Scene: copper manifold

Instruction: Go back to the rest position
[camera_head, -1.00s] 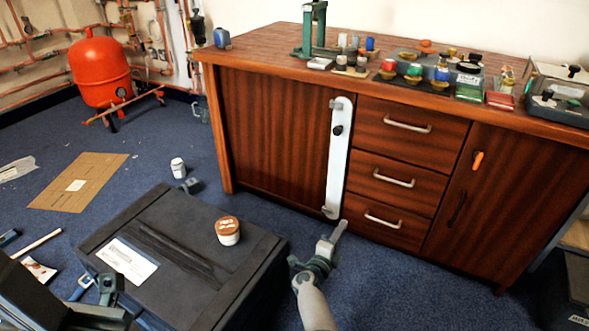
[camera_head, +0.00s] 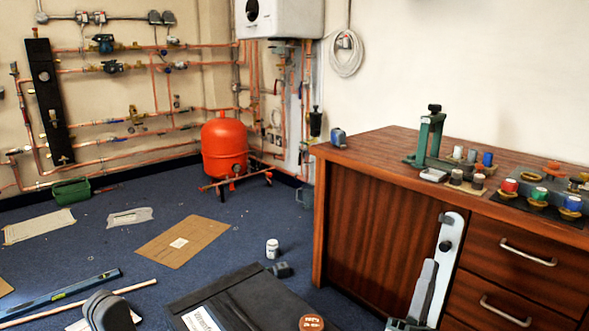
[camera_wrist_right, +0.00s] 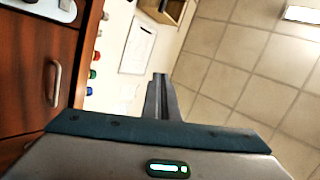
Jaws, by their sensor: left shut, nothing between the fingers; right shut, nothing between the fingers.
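My right gripper (camera_head: 426,280) is at the bottom of the head view, pointing up in front of the cabinet, and it overlaps the white bar. In the right wrist view its fingers (camera_wrist_right: 160,95) are together with nothing between them. My left gripper (camera_head: 105,312) shows as dark grey rounded fingers at the bottom left, shut and empty above the floor. The rest of the left arm is out of view.
The wooden cabinet (camera_head: 365,235) with drawers stands at the right, carrying a green stand (camera_head: 430,140) and small jars. A black case (camera_head: 245,300) with a brown-lidded jar (camera_head: 311,323) lies in front. A red tank (camera_head: 224,147) stands behind.

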